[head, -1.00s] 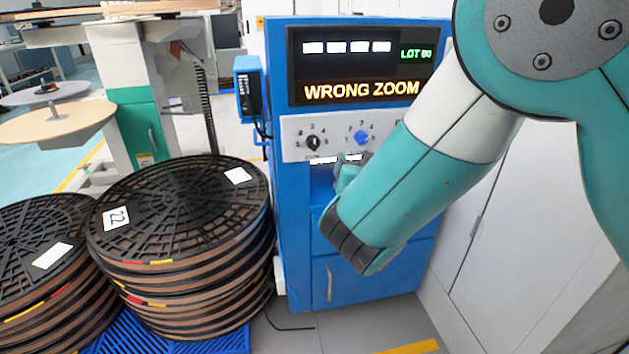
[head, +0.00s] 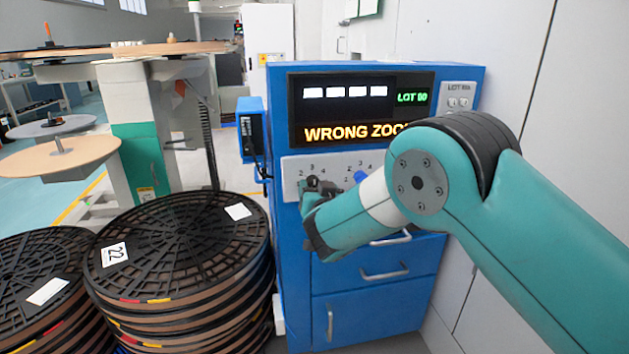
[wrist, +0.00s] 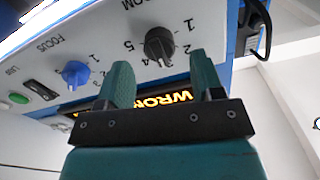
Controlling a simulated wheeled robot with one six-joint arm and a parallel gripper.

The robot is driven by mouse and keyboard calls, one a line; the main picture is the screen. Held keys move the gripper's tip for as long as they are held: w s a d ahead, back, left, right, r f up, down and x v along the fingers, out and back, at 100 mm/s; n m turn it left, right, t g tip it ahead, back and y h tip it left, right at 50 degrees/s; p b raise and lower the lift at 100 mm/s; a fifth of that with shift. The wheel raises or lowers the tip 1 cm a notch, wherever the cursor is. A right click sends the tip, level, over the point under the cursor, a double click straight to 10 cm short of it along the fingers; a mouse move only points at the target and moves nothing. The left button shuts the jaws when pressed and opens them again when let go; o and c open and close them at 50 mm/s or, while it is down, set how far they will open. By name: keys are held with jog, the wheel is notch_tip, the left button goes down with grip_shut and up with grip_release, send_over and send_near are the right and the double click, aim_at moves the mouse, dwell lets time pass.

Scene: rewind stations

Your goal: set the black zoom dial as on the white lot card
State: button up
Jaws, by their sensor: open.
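The black zoom dial (wrist: 159,46) sits on the white panel of the blue cabinet, with numbers around it; which number it points at is unclear. In the head view the dial (head: 312,182) is partly hidden by my gripper (head: 320,190). In the wrist view my gripper (wrist: 161,64) is open and empty, its two green fingertips to either side of the dial's near edge; I cannot tell whether they touch it.
The blue focus dial (wrist: 75,74) is beside the black dial, near one finger. The display (head: 361,107) reads WRONG ZOOM, partly behind my arm. A black handset (head: 250,132) hangs on the cabinet's left side. Stacked reels (head: 180,250) stand at left.

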aim_at(313, 183)
jog(key=shift+x, duration=1.45)
jog(key=c, duration=0.9)
jog(key=shift+c, duration=0.2)
jog(key=shift+f+n, duration=0.1)
jog(key=shift+n, duration=0.2)
jog(key=n+b, duration=0.1)
jog(key=n, duration=0.3)
jog(key=shift+s+a+n+b, duration=0.1)
jog(key=shift+n+b, duration=0.2)
jog(key=shift+n, duration=2.3)
